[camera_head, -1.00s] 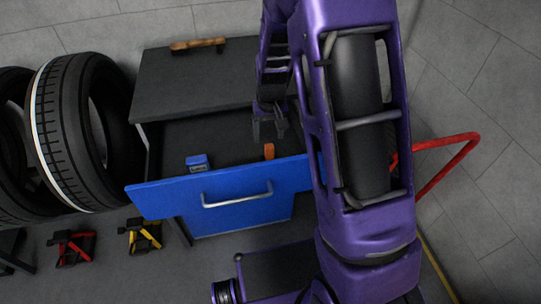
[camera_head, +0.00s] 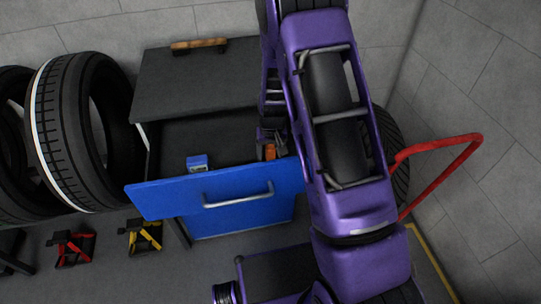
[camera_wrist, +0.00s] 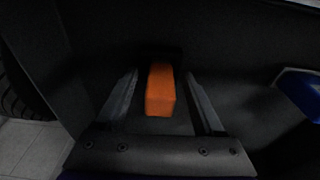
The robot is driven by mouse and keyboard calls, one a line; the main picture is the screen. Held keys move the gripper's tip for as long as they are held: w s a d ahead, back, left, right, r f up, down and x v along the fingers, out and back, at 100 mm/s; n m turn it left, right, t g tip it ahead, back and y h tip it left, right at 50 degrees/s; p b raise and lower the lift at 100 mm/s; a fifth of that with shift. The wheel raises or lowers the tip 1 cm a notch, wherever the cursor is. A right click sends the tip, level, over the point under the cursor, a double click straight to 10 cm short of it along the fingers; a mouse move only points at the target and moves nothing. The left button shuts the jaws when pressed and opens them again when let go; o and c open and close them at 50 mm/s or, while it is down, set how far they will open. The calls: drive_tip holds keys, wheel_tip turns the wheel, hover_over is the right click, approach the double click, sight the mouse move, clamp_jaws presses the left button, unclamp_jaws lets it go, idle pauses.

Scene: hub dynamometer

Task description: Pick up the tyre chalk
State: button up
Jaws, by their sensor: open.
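The tyre chalk looks to be the orange block (camera_head: 270,152) in the open blue drawer (camera_head: 165,198), near its front at the right. It also shows in the wrist view (camera_wrist: 160,90), standing between the two fingers. My gripper (camera_head: 270,142) is down in the drawer at the block. In the wrist view my gripper (camera_wrist: 161,98) is open, one finger on each side of the block, with a gap on both sides. The block's lower part is in shadow.
A small blue box (camera_head: 197,162) lies in the drawer to the left. The drawer front with its handle (camera_head: 238,199) stands close to the block. A wooden-handled tool (camera_head: 199,43) lies on the cabinet top (camera_head: 190,85). Tyres (camera_head: 75,130) stand at the left.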

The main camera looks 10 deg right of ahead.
clamp_jaws()
drive_tip(key=shift+r, duration=0.15)
wheel_tip(320, 180, up, 10)
drive_tip(key=shift+f+p, duration=0.1)
drive_tip(key=shift+p, duration=0.35)
